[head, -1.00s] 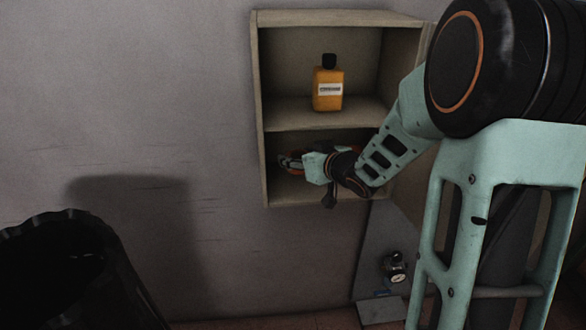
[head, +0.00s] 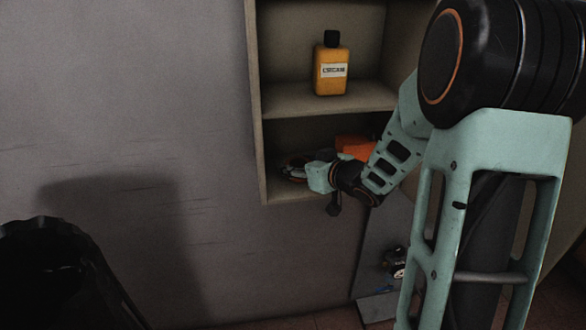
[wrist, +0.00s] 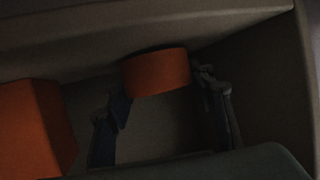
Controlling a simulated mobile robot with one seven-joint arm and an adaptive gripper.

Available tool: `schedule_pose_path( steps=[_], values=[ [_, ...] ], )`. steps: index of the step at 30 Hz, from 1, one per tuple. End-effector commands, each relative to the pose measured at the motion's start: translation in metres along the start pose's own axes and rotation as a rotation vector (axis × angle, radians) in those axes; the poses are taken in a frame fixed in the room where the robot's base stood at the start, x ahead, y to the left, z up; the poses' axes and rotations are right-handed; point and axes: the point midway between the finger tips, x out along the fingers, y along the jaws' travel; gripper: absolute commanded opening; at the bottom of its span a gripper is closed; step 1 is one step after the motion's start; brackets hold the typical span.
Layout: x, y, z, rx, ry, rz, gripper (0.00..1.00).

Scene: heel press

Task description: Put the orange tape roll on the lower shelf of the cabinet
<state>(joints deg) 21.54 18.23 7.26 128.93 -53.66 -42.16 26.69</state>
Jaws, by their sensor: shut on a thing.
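The orange tape roll (wrist: 156,72) shows in the wrist view, between the fingers of my gripper (wrist: 162,88). My gripper is shut on it. In the head view my gripper (head: 292,168) is inside the lower compartment of the cabinet (head: 257,110), near its left side. There the roll is dark and mostly hidden by the fingers. The lower shelf (head: 274,194) is below my gripper. I cannot tell whether the roll touches it.
An orange box (head: 356,147) stands in the lower compartment, right of my gripper; it also shows in the wrist view (wrist: 35,128). A yellow bottle (head: 331,70) with a black cap stands on the upper shelf. A black bin (head: 62,280) is at the lower left.

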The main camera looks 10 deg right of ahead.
Motion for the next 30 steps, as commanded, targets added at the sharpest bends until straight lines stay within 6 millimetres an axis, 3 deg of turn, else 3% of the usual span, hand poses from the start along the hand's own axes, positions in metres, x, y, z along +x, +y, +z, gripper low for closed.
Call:
schedule_pose_path(
  steps=[11, 12, 17, 27, 30],
  values=[
    [0.001, 0.001, 0.004, 0.0, 0.001, 0.0, 0.25],
    [0.001, 0.001, 0.004, 0.0, 0.0, 0.001, 0.51],
    [0.001, 0.001, 0.003, 0.0, 0.0, 0.0, 0.67],
    [-0.001, 0.001, -0.001, 0.0, 0.001, 0.0, 0.67],
    [-0.011, 0.002, -0.002, 0.0, 0.001, 0.003, 0.67]
  ],
)
